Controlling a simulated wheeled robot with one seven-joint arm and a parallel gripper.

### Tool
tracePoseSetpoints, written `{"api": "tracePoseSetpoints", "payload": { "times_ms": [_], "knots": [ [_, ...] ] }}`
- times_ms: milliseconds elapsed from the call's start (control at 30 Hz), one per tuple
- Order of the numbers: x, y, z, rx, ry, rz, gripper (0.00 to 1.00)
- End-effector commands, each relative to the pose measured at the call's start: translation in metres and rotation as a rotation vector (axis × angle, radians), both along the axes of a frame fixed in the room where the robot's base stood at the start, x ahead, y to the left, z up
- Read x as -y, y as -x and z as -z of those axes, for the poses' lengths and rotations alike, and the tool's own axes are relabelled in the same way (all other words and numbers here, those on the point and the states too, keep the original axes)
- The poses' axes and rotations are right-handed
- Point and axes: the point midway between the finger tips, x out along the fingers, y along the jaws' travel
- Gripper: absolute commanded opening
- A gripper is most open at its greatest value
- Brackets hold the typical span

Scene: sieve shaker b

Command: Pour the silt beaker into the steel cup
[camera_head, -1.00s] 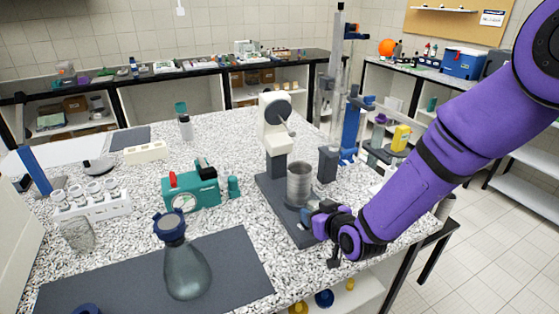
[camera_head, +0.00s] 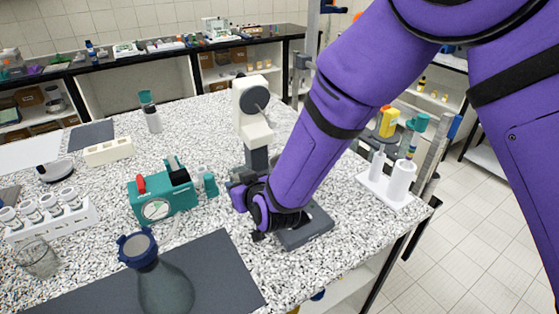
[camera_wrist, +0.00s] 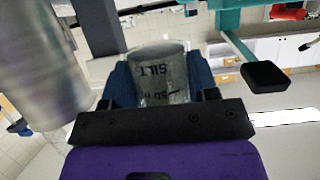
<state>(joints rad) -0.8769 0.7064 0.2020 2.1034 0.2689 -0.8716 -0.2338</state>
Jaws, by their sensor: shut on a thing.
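The silt beaker (camera_wrist: 163,78) is clear, with grey contents and a dark SILT label that reads inverted in the wrist view. My gripper (camera_wrist: 160,85) is shut on it, with blue fingers on both sides. In the head view my gripper (camera_head: 243,188) is in front of the shaker's column; the beaker cannot be made out there. A large shiny metal cylinder, apparently the steel cup (camera_wrist: 38,65), stands close beside the beaker at the left of the wrist view. In the head view my arm hides the cup. I cannot tell whether material is flowing.
The shaker (camera_head: 250,105) has a dark base (camera_head: 308,228). A teal device with a dial (camera_head: 160,197) stands left of my gripper. A blue-capped flask (camera_head: 160,280) stands on the dark mat (camera_head: 225,275). A vial rack (camera_head: 55,222) and an empty glass beaker (camera_head: 37,260) are farther left.

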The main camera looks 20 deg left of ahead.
Motion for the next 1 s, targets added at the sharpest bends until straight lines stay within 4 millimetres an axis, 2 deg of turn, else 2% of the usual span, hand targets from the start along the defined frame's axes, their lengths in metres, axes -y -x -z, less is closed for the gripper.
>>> {"api": "tracePoseSetpoints", "payload": {
  "times_ms": [367, 933, 1000],
  "knots": [
    [0.003, -0.005, -0.002, -0.055, -0.048, 0.001, 0.27],
    [0.016, -0.019, -0.013, -0.271, -0.232, 0.001, 0.27],
    [0.017, -0.020, -0.023, -0.296, -0.257, 0.000, 0.27]
  ]
}}
